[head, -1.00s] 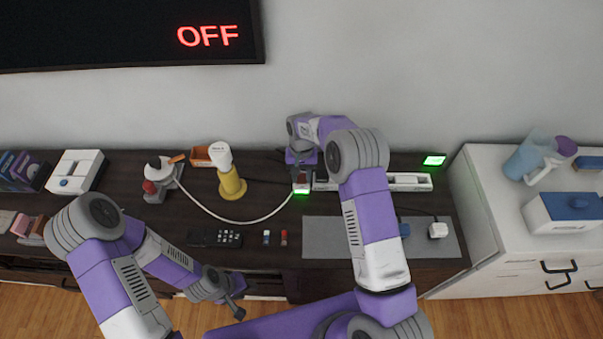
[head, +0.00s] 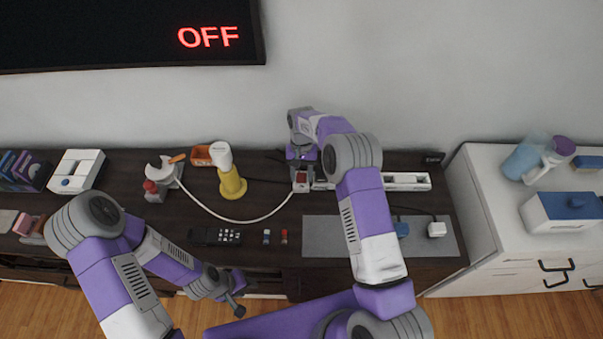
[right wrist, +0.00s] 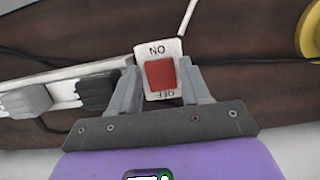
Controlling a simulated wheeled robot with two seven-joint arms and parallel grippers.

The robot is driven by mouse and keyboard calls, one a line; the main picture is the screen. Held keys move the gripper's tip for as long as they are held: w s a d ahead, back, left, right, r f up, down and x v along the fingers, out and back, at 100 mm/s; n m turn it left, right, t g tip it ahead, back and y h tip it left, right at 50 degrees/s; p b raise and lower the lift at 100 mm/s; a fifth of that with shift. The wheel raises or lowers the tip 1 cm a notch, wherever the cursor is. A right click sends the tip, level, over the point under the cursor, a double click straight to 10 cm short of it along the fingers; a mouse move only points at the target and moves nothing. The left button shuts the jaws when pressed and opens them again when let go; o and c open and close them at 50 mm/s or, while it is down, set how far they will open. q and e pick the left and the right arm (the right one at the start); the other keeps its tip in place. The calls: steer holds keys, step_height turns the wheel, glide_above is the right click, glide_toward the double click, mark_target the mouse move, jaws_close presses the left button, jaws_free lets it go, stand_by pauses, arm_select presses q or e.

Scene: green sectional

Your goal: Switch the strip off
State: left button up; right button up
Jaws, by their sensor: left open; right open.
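The white power strip (head: 405,181) lies along the back of the dark cabinet top, partly hidden by my right arm. My left gripper (head: 238,300) is open and empty in front of the cabinet.
A white cord (head: 225,216) runs from the switch end to a grey holder (head: 163,178). A small display (head: 432,159) at the back right is dark.

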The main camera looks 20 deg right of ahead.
mark_target(302, 173)
steer(key=p+v, duration=0.1)
steer(key=v, duration=0.6)
steer(key=shift+r, duration=0.3)
steer(key=shift+w, duration=0.1)
